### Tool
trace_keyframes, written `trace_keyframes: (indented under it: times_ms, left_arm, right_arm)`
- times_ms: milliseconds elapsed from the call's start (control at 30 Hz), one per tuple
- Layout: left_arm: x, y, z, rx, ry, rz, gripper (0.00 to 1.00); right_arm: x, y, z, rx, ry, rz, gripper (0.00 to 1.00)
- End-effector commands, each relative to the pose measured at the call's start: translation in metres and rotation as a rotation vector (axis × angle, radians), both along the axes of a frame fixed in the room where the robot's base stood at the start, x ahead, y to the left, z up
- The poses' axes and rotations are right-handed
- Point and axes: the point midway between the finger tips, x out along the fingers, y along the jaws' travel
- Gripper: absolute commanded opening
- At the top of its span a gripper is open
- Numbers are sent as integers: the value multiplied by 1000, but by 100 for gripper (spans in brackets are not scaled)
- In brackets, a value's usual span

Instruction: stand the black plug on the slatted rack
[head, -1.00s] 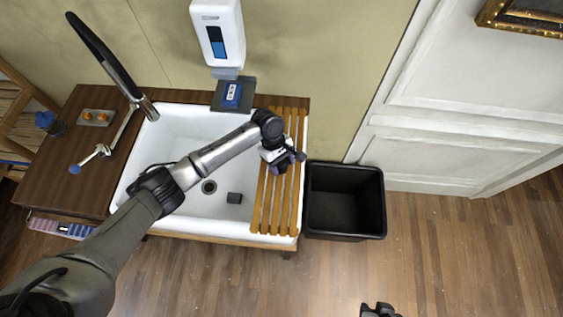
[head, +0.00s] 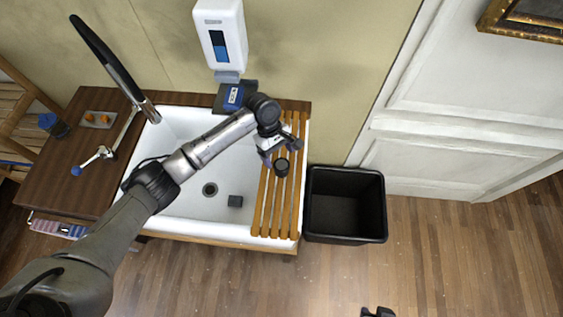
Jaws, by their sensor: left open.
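The black plug (head: 282,168), a short dark cylinder, stands upright on the slats of the wooden slatted rack (head: 266,212), which lies across the right side of the white sink. My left gripper (head: 281,152) is open just behind the plug, toward the wall, and appears clear of it. Only a small dark tip of my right gripper (head: 378,312) shows at the bottom edge, and its jaws cannot be made out.
A dark block (head: 235,201) sits in the white sink (head: 182,217) near the drain (head: 210,189). A black bin (head: 346,232) stands right of the sink. A tall faucet (head: 106,58) rises at the left. A soap dispenser (head: 220,35) hangs on the wall above.

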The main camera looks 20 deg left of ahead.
Motion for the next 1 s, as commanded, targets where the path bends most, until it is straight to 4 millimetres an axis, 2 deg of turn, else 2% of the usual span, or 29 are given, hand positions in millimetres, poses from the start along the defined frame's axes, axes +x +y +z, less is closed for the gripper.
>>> trace_keyframes:
  times_ms: [100, 300, 600, 767, 833, 933, 1000]
  left_arm:
    - [4, 8, 20, 0, -1, 0, 80]
    - [9, 16, 43, 0, 0, 0, 80]
    - [12, 20, 56, 0, 1, 0, 80]
    - [10, 19, 55, -2, -1, -7, 80]
    - [5, 15, 48, -6, -12, -34, 80]
    - [-15, 3, 28, -23, -58, -127, 80]
    - [-36, -9, 9, -43, -117, -229, 80]
  right_arm:
    - [0, 1, 0, 2, 0, -1, 40]
    - [0, 1, 1, 3, -1, -1, 40]
    - [0, 0, 1, -1, 0, 1, 40]
    - [0, -2, 1, -7, -1, 4, 40]
    - [0, -2, 1, -8, -1, 6, 40]
    - [0, -2, 1, -8, -1, 6, 40]
    - [1, -2, 1, -8, -2, 6, 40]
